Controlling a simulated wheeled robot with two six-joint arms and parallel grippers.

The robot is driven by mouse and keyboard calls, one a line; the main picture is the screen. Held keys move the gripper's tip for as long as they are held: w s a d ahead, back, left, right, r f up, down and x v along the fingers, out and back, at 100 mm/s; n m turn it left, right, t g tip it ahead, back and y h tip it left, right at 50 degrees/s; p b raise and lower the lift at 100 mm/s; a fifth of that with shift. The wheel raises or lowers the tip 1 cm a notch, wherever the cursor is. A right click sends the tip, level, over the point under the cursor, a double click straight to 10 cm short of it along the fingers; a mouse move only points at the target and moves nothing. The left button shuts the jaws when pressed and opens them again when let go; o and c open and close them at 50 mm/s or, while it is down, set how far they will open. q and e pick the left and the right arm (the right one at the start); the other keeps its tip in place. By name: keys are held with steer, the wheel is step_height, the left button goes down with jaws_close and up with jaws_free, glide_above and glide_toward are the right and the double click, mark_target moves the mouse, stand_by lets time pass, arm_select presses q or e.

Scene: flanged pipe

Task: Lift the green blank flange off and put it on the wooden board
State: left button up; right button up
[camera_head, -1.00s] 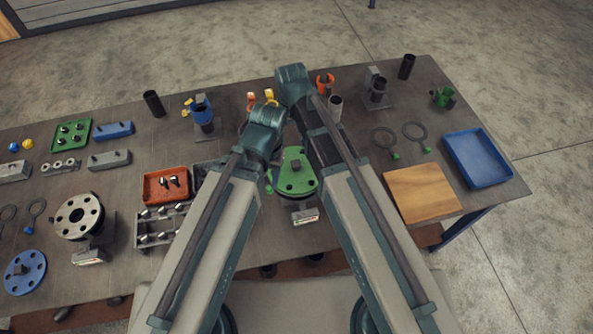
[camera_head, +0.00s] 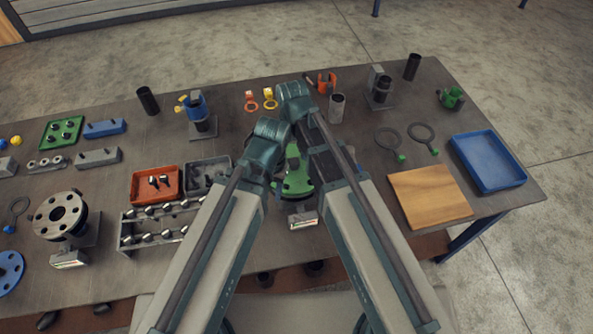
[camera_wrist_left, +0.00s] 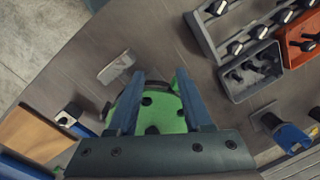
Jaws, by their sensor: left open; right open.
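The green blank flange (camera_head: 295,184) sits at the table's middle near the front, partly hidden by my arms in the head view. In the left wrist view the flange (camera_wrist_left: 162,112) shows as a green plate with dark holes. My left gripper (camera_wrist_left: 160,76) is open, with its blue fingers apart over the flange; I cannot tell whether they touch it. My right gripper (camera_head: 322,165) is open beside the flange, largely covered by my right arm. The wooden board (camera_head: 430,195) lies bare to the right; it also shows in the left wrist view (camera_wrist_left: 32,138).
A blue tray (camera_head: 488,162) stands beyond the board. A stud rack (camera_head: 158,226), an orange tray (camera_head: 155,183) and a grey tray (camera_head: 207,176) stand left of the flange. Ring tools (camera_head: 421,137) lie behind the board. A small labelled block (camera_head: 303,219) is in front of the flange.

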mark_target(294, 161)
step_height(294, 161, down, 2)
steer(key=shift+s+d+f+b, duration=0.1)
steer(key=shift+b, duration=0.4)
steer(key=shift+f+b, duration=0.4)
steer(key=shift+b, duration=0.1)
arm_select(q)
steer(key=f, duration=0.2)
steer(key=shift+w+d+f, duration=0.1)
steer(key=shift+d+f, duration=0.15)
steer(key=shift+f, duration=0.1)
arm_select(e)
steer(key=shift+r, duration=0.1)
steer(key=shift+c, duration=0.4)
jaws_close()
